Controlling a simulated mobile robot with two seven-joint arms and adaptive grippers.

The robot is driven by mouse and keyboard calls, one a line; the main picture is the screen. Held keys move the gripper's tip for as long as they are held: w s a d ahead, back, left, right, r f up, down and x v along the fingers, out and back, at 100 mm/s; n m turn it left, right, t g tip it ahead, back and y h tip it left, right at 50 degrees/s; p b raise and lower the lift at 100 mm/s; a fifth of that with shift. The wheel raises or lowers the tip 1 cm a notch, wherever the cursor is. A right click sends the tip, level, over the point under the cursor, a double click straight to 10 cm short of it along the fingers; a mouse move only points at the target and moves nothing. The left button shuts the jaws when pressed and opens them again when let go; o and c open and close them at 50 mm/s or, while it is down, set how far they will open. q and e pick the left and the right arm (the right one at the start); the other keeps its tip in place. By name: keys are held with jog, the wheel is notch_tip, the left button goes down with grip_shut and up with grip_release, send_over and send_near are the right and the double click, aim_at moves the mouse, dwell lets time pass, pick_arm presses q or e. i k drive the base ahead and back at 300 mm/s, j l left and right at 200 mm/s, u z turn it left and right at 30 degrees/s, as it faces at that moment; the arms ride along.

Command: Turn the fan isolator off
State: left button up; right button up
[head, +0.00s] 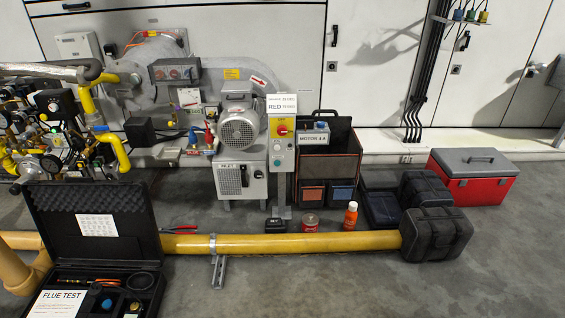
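A red rotary knob on a yellow plate (282,130), which looks like the fan isolator, sits near the top of a grey control post (282,185). The exact angle of the knob is too small to read. Small buttons or lamps lie below it on the post. A white label (282,103) with "RED" on it stands above the knob. The grey fan motor (239,130) is just left of the post, above a grey cabinet (230,182) with a black handle. Neither of my grippers shows in the head view.
A yellow pipe (310,243) runs along the floor in front of the post. An open flue test case (100,215) is front left. A tool bag (338,150) with a "MOTOR 4 A" meter (314,138), black cases (436,233) and a red cool box (474,177) stand right.

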aim_at(281, 129)
jog(key=i+z, duration=0.25)
jog(key=z, duration=0.15)
jog(key=i+z, duration=0.3)
jog(key=z, duration=0.15)
